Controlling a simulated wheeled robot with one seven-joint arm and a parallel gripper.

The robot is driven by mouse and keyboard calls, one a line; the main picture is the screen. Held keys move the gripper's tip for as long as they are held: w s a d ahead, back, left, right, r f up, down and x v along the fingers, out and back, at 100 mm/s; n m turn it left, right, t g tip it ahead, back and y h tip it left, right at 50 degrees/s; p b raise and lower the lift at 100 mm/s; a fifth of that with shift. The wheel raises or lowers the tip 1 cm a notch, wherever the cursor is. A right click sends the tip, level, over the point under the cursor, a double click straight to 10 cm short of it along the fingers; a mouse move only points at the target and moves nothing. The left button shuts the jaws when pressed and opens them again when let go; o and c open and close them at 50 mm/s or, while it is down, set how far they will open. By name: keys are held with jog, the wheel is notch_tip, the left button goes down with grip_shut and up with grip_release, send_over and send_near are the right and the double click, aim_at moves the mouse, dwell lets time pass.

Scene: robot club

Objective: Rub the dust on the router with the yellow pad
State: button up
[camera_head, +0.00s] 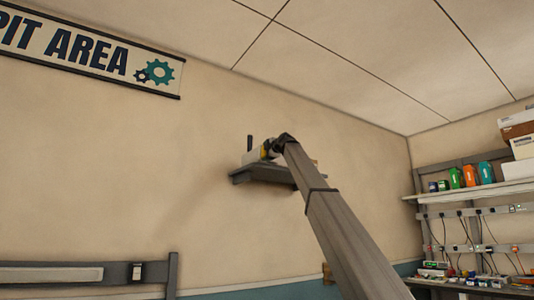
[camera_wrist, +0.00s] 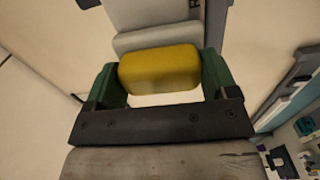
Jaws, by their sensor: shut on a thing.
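The pale router (camera_head: 249,157) sits on a small dark wall shelf (camera_head: 240,177), with a dark antenna upright behind it. My gripper (camera_head: 272,149) is at its right side. In the wrist view my gripper (camera_wrist: 165,75) has its green fingers shut on the yellow pad (camera_wrist: 160,69), one at each end. The pad also shows as a small yellow spot in the head view (camera_head: 265,153). A pale body, apparently the router (camera_wrist: 157,37), lies right beyond the pad; I cannot tell if they touch. No dust can be made out. My arm hides part of the shelf.
A shelf (camera_head: 480,188) with coloured bottles and boxes stands at the right, above a cluttered bench (camera_head: 470,284). A sign (camera_head: 85,50) hangs on the wall at upper left. The wall around the small shelf is bare.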

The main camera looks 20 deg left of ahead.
jog(key=shift+w+d, duration=0.1)
jog(key=w+d, duration=0.2)
jog(key=shift+w+d, duration=0.15)
jog(key=shift+w, duration=0.25)
jog(key=shift+s+a, duration=1.4)
jog(key=shift+v, duration=3)
